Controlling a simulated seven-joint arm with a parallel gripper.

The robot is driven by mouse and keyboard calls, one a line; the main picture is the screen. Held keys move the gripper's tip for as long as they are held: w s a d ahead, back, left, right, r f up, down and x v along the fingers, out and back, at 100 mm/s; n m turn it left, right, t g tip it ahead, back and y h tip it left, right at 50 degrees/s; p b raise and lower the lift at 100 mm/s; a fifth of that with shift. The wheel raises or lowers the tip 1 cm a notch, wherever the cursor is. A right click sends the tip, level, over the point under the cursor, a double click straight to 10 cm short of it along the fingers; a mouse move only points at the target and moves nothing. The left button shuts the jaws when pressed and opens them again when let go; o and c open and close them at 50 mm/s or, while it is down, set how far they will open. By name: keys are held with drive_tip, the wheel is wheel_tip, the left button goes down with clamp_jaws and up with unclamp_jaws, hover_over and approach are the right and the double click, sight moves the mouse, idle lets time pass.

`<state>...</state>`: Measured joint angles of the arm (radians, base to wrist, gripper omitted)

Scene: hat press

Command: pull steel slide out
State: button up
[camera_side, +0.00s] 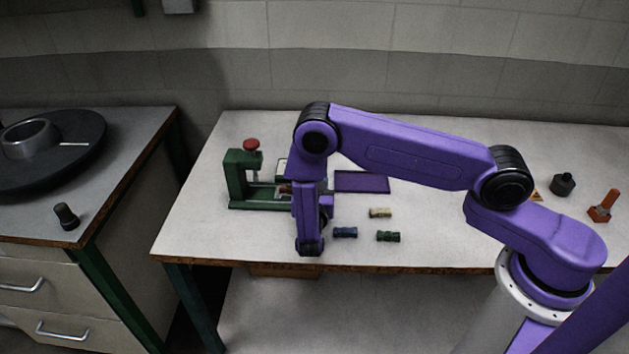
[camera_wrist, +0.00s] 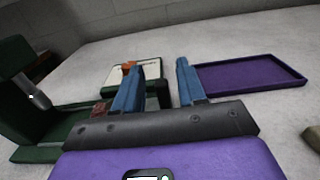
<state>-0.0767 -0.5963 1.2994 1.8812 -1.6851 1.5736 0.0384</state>
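The green press (camera_side: 238,182) stands at the left of the table, with a red knob on top. Its frame (camera_wrist: 14,95) and a grey metal ram (camera_wrist: 36,94) show at the left of the wrist view. My gripper (camera_wrist: 158,66) is open, with two blue fingers apart and nothing visibly held between them. A small reddish-brown block (camera_wrist: 101,109) sits beside the left finger, at the press side. It also shows between the press and my wrist in the side view (camera_side: 285,188). I cannot make out the steel slide clearly; my arm and fingers cover part of the press.
A purple tray (camera_wrist: 250,75) lies right of the fingers. A green-edged white tray (camera_wrist: 112,76) with an orange item is behind the left finger. Cream (camera_side: 380,213), blue (camera_side: 345,232) and green (camera_side: 388,237) small parts lie near the front. The table's right-middle is mostly clear.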

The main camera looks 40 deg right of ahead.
drive_tip(key=v, duration=1.7)
drive_tip(key=shift+s+a+r, duration=0.1)
drive_tip(key=shift+s+a, duration=0.05)
drive_tip(key=shift+d+r+m+g, duration=0.25)
drive_tip(key=shift+r+m+g, duration=0.05)
drive_tip(key=shift+r+g, duration=0.1)
drive_tip(key=s+d+r+m+g+y, duration=0.6)
drive_tip(key=s+r+m, duration=0.1)
drive_tip(key=s, duration=0.4)
drive_tip(key=s+d+r+m+g+y, duration=0.5)
drive_tip(key=s+r, duration=0.4)
drive_tip(key=s, duration=0.2)
drive_tip(key=shift+s+d+m+g+y, duration=0.25)
drive_tip(key=shift+d+m+g+y, duration=0.15)
drive_tip(key=shift+d+m+y, duration=0.6)
